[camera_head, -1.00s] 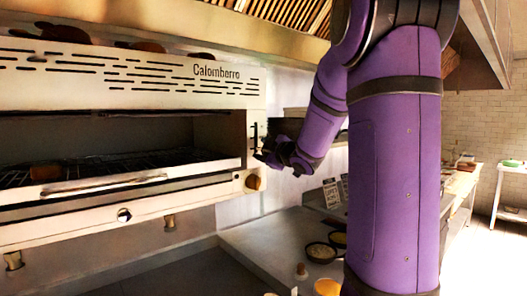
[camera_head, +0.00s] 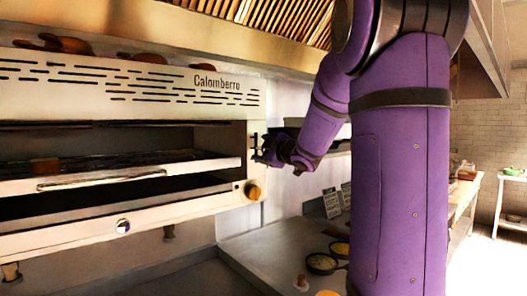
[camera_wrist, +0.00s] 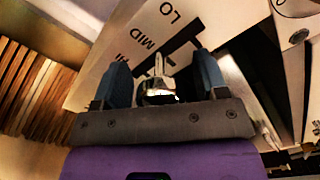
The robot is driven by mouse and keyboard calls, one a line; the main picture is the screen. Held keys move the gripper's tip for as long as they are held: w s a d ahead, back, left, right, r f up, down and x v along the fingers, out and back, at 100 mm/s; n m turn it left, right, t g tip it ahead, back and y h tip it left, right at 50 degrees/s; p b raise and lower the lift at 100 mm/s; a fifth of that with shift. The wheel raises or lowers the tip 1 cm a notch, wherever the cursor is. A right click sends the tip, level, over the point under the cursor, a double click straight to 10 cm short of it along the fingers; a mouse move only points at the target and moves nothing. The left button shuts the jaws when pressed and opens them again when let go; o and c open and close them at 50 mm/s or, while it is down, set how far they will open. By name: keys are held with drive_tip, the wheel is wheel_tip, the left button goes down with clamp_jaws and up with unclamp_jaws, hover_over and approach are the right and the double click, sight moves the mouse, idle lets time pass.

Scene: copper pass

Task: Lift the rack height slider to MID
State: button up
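The rack height slider shows in the wrist view as a shiny metal knob (camera_wrist: 160,92) with a pale stem. It stands between the two dark blue fingers of my gripper (camera_wrist: 162,72), which look wide apart around it; contact is hard to tell. Beyond it is a pale plate with black slot marks and the labels LO, MID (camera_wrist: 147,43) and a partly hidden HI. The stem appears near MID, but exact alignment is unclear. In the head view my gripper (camera_head: 268,151) is at the oven's right front edge, hiding the slider. The rack (camera_head: 125,175) sits raised, with a dark gap below it.
The Calomberro oven (camera_head: 160,83) fills the left. An orange-brown knob (camera_head: 253,191) is just below my gripper. Small pans (camera_head: 321,264) stand on the counter (camera_head: 255,245) below right. Brown pans (camera_head: 60,44) lie on top of the oven.

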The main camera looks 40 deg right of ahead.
drive_tip(key=shift+s, duration=0.15)
drive_tip(key=s, duration=1)
drive_tip(key=shift+s+a, duration=0.3)
drive_tip(key=shift+a, duration=0.05)
drive_tip(key=s+a+f+m+g, duration=0.3)
drive_tip(key=s+a+f+g, duration=0.1)
drive_tip(key=a, duration=0.5)
drive_tip(key=s+a+f+m+g, duration=0.4)
drive_tip(key=s+a, duration=0.3)
drive_tip(key=a, duration=0.2)
drive_tip(key=s+a+f+m+g+y, duration=0.1)
drive_tip(key=s+a+f+m+g, duration=0.2)
drive_tip(key=s+a, duration=0.3)
drive_tip(key=a+f+g, duration=0.1)
drive_tip(key=a, duration=0.2)
drive_tip(key=shift+s+m+g, duration=0.25)
drive_tip(key=shift+m+g, duration=0.05)
drive_tip(key=shift+g, duration=0.1)
